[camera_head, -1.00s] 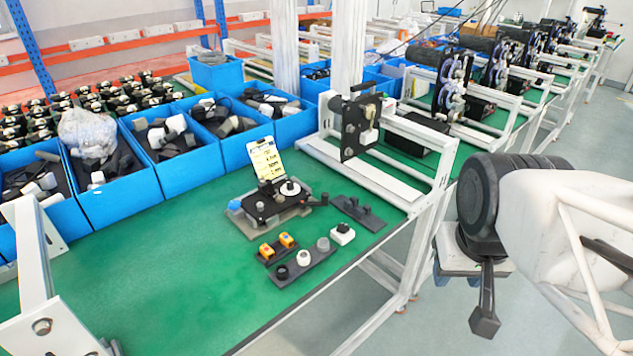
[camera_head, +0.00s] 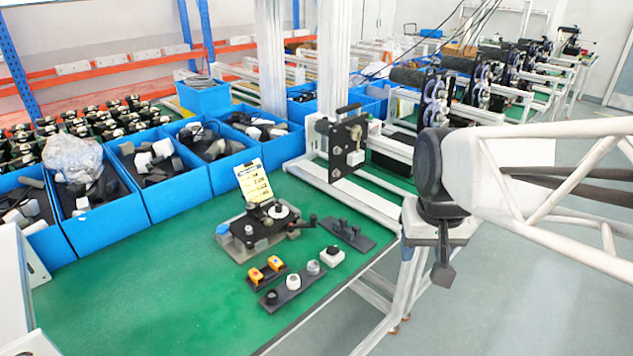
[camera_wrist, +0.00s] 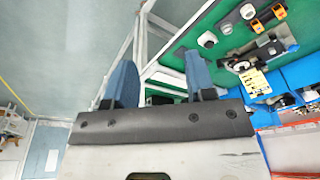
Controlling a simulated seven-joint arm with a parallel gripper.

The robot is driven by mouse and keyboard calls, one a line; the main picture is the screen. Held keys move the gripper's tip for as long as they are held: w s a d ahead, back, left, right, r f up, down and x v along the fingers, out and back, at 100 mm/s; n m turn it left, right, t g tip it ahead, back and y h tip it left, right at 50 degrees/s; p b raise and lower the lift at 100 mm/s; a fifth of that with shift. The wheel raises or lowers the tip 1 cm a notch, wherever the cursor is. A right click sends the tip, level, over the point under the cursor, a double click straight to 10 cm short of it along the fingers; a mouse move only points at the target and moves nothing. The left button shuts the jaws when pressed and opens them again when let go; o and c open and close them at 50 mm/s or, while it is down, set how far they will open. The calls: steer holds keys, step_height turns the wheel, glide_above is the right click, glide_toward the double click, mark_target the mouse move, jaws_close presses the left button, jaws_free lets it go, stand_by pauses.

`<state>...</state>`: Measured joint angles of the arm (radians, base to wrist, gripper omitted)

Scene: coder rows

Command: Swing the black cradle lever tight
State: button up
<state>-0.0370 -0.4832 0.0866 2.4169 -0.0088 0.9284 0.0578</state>
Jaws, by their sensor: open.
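The black cradle fixture (camera_head: 262,228) sits on the green bench in the head view, on a grey base with a white disc on top. A black arm with a round knob (camera_head: 312,219) sticks out at its right; I take this for the lever, but its exact setting is too small to tell. My gripper (camera_wrist: 160,75) is open and empty in the wrist view, with two blue fingers spread apart. In the head view it hangs off the bench's right edge, well apart from the fixture. The fixture (camera_wrist: 262,52) also shows at the wrist view's upper right.
A yellow label card (camera_head: 254,183) stands behind the fixture. Orange buttons (camera_head: 266,270), a knob strip (camera_head: 292,284), a white switch box (camera_head: 331,256) and a dark bracket (camera_head: 347,235) lie in front and right. Blue bins (camera_head: 165,190) line the back. A white frame with a black plate (camera_head: 346,145) stands behind.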

steer(key=w+a, duration=0.3)
steer(key=w, duration=0.7)
steer(key=g, duration=0.2)
glide_above(314, 216)
steer(key=f, duration=1.6)
steer(key=shift+s+d, duration=0.25)
steer(key=shift+s, duration=0.05)
steer(key=shift+w+a+f, duration=0.3)
steer(key=shift+f, duration=0.05)
steer(key=shift+f, duration=3.9)
steer(key=shift+c, duration=0.4)
jaws_close()
